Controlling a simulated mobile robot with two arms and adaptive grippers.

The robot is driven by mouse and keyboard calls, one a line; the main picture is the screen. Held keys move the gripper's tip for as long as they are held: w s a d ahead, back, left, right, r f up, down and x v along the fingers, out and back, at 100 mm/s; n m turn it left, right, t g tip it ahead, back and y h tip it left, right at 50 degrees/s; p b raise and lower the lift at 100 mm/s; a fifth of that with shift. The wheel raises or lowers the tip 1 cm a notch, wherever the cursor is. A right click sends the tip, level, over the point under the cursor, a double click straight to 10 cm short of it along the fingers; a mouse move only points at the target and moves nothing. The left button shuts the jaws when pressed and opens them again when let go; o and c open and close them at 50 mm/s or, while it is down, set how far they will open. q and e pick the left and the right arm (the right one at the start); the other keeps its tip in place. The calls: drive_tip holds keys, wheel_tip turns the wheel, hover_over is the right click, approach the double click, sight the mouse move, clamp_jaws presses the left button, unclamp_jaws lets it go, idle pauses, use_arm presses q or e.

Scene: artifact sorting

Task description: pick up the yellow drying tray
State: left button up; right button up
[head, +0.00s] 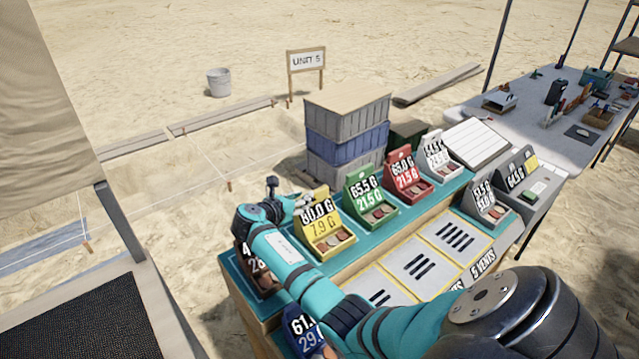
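The yellow drying tray (329,238) stands upright on the teal-edged sorting table, near its far left side. Its sign reads about 80.0 G and 7.9 G, and several brown pieces lie in its front. My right arm reaches across from the lower right. My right gripper (302,203) is at the upper left edge of the yellow tray, very close to it. The fingers are small and partly hidden, so I cannot tell whether they are open, shut or touching the tray. My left gripper is not in view.
Green (369,197), red (406,178) and white (438,156) trays stand in a row to the right. A dark brown tray (258,268) and a blue tray (303,328) are partly hidden by my arm. Stacked crates (345,125) stand behind. Flat vent panels (418,266) lie in front.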

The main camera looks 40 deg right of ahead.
clamp_jaws()
drive_tip(key=shift+r, duration=0.1)
